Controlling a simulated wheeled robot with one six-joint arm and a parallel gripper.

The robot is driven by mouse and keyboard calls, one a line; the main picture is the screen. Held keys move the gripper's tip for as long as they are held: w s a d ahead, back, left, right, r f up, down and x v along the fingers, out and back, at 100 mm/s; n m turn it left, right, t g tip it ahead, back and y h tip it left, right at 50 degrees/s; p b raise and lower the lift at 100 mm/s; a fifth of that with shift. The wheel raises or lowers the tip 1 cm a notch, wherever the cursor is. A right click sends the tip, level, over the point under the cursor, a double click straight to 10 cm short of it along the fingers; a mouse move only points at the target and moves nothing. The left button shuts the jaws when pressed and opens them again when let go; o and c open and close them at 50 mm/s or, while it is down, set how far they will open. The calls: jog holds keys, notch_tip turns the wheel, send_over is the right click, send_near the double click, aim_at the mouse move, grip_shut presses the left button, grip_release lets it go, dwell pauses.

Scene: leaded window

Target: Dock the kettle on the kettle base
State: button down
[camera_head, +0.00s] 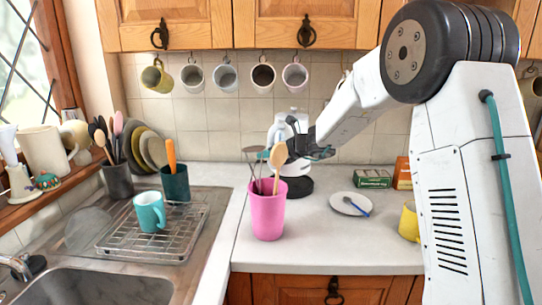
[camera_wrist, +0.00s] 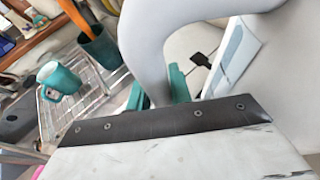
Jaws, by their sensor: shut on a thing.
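The white kettle (camera_head: 289,127) stands upright at the back of the counter, partly hidden behind wooden utensils and my gripper. The black round kettle base (camera_head: 298,188) shows just below it, partly covered by the pink cup. I cannot tell whether the kettle touches the base or hangs above it. My gripper (camera_head: 302,149) reaches in from the right and is shut on the kettle at its right side. In the wrist view, the kettle's smooth white curve (camera_wrist: 148,50) fills the upper middle, with the teal fingers of my gripper (camera_wrist: 163,88) around its lower end.
A pink cup (camera_head: 268,215) of utensils stands close in front of the base. A plate (camera_head: 342,204), green box (camera_head: 372,178) and yellow mug (camera_head: 409,222) lie to the right. Mugs (camera_head: 263,76) hang behind. A dish rack (camera_head: 130,243) and sink (camera_head: 95,291) are left.

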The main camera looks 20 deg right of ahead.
jog(key=shift+f, duration=3.15)
jog(key=c, duration=1.5)
grip_release()
jog(key=shift+c, duration=0.2)
jog(key=v, duration=1.1)
jog(key=shift+f, duration=0.2)
jog(key=shift+s, duration=0.1)
